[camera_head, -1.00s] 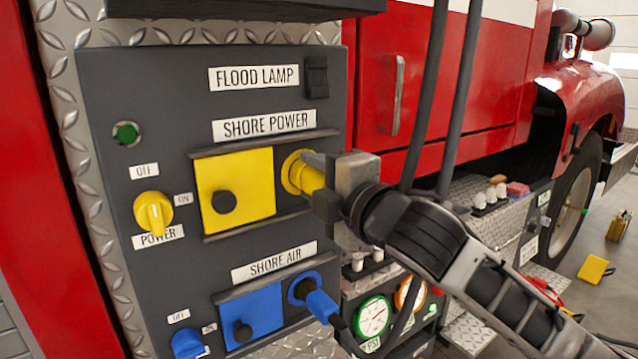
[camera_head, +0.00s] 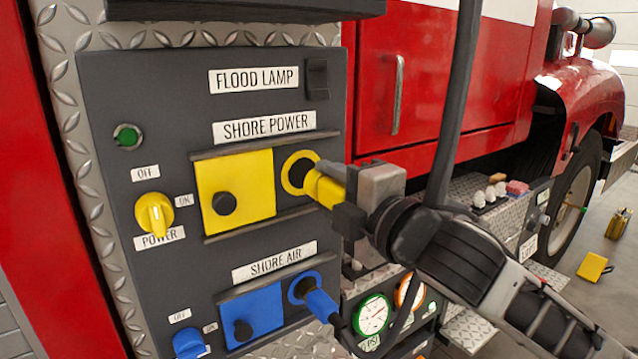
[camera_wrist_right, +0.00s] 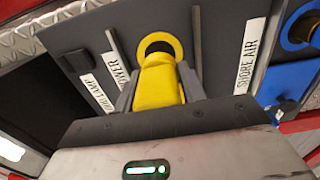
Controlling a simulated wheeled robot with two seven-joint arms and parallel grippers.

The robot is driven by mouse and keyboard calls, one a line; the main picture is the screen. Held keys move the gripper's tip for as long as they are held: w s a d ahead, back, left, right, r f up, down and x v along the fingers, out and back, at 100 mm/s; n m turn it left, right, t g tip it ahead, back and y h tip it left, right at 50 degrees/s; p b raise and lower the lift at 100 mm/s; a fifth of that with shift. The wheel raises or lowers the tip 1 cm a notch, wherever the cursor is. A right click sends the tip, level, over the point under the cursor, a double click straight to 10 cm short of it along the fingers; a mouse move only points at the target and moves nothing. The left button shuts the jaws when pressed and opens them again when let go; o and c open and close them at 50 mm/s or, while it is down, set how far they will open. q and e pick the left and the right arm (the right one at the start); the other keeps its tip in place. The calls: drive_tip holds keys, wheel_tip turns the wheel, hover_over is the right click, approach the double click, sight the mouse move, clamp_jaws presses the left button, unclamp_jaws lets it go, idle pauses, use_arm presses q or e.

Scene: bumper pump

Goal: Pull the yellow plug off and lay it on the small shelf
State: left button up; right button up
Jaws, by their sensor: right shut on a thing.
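The yellow plug (camera_head: 324,186) is in my right gripper (camera_head: 345,192), which is shut on it. It also shows between the fingers in the right wrist view (camera_wrist_right: 158,85). The plug is a short way out from the yellow-ringed shore power socket (camera_head: 299,172), whose dark hole is now exposed. The same socket is just beyond the plug in the right wrist view (camera_wrist_right: 160,46). I cannot clearly tell which ledge is the small shelf. My left gripper is not in view.
A yellow cover (camera_head: 248,180) with a black knob sits left of the socket. Below, a blue plug (camera_head: 321,304) is in the shore air socket. A tread-plate ledge (camera_head: 475,190) holding small white items is behind at right.

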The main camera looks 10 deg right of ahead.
drive_tip(key=shift+v, duration=0.95)
